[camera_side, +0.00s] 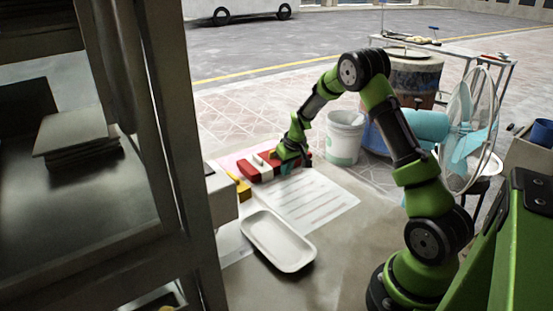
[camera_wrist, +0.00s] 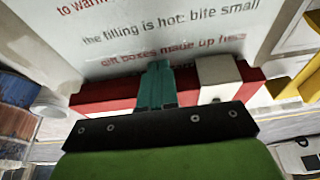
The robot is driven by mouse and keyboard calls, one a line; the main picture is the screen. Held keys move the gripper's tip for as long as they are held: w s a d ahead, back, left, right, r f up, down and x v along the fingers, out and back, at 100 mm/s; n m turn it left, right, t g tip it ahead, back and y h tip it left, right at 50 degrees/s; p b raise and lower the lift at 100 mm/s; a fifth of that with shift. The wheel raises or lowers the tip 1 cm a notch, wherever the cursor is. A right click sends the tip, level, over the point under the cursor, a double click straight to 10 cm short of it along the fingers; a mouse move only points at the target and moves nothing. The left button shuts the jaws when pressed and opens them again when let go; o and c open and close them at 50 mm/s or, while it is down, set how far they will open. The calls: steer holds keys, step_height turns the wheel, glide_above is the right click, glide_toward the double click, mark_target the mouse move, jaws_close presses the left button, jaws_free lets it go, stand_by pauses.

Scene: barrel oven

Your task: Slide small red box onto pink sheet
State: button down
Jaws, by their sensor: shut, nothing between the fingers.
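Red pieces and a white block (camera_wrist: 218,78) lie in a row at the far end of the work surface. In the side view, a smaller-looking red piece (camera_side: 247,169) is at the left end, left of the white block. More red (camera_side: 270,158) runs right, toward my gripper (camera_side: 287,168). Contact is unclear.
A white sheet with printed lines (camera_side: 312,198) lies in front of the row. A yellow object (camera_side: 240,188) is near its left end. An empty white tray (camera_side: 278,241) lies nearer. A white bucket (camera_side: 345,138) stands right of my gripper. A dark frame fills the left.

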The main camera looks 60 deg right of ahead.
mark_target(275, 159)
steer(key=shift+w, duration=0.1)
steer(key=shift+w+d, duration=0.25)
steer(key=shift+w, duration=0.35)
steer(key=shift+w+d, duration=0.25)
steer(key=shift+w, duration=0.35)
steer(key=shift+w+d, duration=0.25)
steer(key=shift+w, duration=0.35)
steer(key=shift+w, duration=0.1)
steer(key=shift+w+d, duration=0.25)
steer(key=shift+w, duration=0.35)
steer(key=shift+w+d, duration=0.2)
steer(key=shift+w, duration=0.35)
steer(key=shift+s, duration=0.15)
steer(key=shift+s+a+r, duration=0.1)
steer(key=shift+s+a, duration=0.15)
steer(key=shift+s, duration=0.2)
steer(key=shift+r, duration=3.95)
